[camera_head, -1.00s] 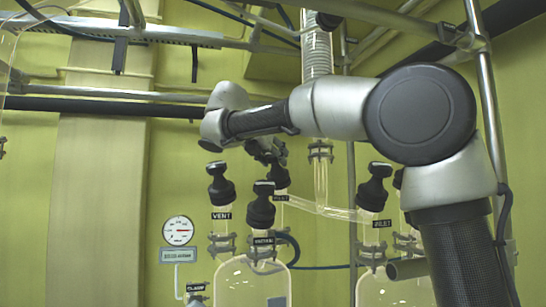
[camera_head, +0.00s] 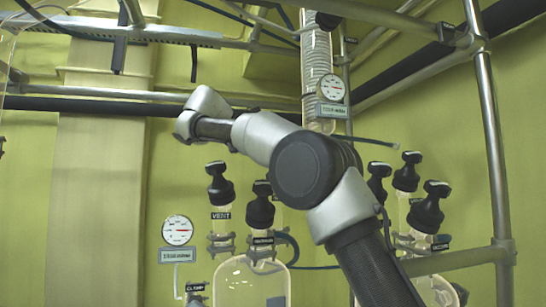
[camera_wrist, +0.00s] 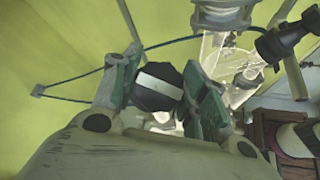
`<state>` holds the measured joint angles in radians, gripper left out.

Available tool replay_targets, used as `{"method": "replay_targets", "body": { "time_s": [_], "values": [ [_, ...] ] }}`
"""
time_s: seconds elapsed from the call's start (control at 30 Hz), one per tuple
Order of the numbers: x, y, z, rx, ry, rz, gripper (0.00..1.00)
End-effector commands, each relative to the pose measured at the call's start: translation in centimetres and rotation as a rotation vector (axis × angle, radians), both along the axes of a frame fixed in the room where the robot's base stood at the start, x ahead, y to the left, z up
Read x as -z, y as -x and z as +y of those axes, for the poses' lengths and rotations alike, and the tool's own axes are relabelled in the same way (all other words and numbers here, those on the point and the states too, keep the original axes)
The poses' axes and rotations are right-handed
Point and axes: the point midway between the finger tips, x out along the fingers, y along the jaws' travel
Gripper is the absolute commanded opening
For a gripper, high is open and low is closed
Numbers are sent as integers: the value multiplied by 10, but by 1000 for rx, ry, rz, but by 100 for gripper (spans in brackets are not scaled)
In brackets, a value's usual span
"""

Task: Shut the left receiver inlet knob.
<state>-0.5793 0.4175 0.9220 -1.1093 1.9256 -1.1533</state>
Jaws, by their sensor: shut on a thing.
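A black knob (camera_wrist: 154,90) with a pale stripe across it sits between the two green-grey fingers of my gripper (camera_wrist: 163,86) in the wrist view. The fingers are shut on its sides. In the head view my arm covers the gripper and this knob, so its label and exact turn cannot be read. The left receiver (camera_head: 236,281) is a clear glass vessel below. Its vent knob (camera_head: 219,183) and another black knob (camera_head: 260,206) stand upright in front, apart from my arm.
Several black knobs (camera_head: 428,207) stand on the right glassware, close to my arm. A round gauge (camera_head: 177,230) is at lower left and another gauge (camera_head: 332,89) hangs by the coiled glass column (camera_head: 316,60). Metal rails (camera_head: 120,94) cross behind. The left wall is mostly clear.

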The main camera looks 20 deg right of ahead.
Motion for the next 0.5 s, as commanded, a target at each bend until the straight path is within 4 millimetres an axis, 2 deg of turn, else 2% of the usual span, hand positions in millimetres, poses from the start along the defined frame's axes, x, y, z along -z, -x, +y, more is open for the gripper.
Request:
{"method": "replay_targets", "body": {
  "time_s": [0.5],
  "values": [
    [0,0,0,95,-45,-39,19]
  ]
}}
